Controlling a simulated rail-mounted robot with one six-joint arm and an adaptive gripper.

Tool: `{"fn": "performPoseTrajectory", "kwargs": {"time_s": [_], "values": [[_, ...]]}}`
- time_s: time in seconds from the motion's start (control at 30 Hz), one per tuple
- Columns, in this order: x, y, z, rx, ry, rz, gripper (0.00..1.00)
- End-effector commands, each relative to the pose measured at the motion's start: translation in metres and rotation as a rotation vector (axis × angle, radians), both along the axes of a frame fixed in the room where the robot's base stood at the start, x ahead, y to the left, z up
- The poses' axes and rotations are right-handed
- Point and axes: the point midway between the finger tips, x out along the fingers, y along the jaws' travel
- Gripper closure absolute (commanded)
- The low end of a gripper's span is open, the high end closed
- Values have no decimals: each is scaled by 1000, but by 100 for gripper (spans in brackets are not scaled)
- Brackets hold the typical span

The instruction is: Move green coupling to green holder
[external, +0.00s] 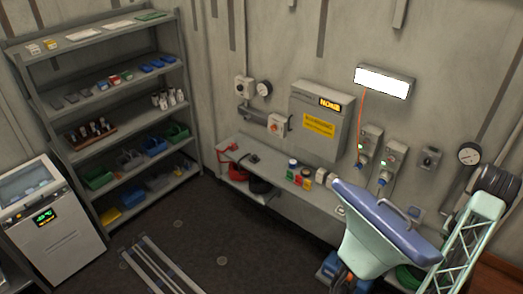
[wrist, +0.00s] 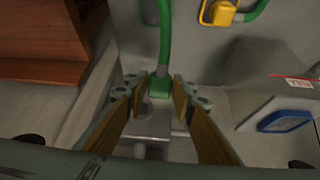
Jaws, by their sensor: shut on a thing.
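My gripper (wrist: 160,90) shows in the wrist view, its two brown-padded fingers closed around the green coupling (wrist: 159,87). A green hose (wrist: 166,40) rises from the coupling toward the top of the picture. The coupling sits low in front of a grey panel, above a grey metal fitting between the fingers. I cannot tell whether it touches that fitting. In the external view the gripper and coupling are hidden, and a bit of green hose (external: 410,279) shows at the lower right. I cannot make out the green holder for sure in either view.
In the wrist view a yellow fitting (wrist: 218,12) with a green hose is at the top, a brown wooden piece (wrist: 45,40) at left, and a blue-edged part (wrist: 285,121) at right. Externally, a wall bench (external: 265,172) holds small jars, and a shelf rack (external: 110,100) stands left.

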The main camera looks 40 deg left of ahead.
Motion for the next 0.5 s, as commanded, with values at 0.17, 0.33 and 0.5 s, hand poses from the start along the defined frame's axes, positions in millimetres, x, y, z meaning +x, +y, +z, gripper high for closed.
{"fn": "performPoseTrajectory", "kwargs": {"time_s": [0.17,0.33,0.5], "values": [[-1,0,-2,0,22,1,94],[-1,1,-2,1,30,3,94],[-2,1,-3,1,41,3,94]]}}
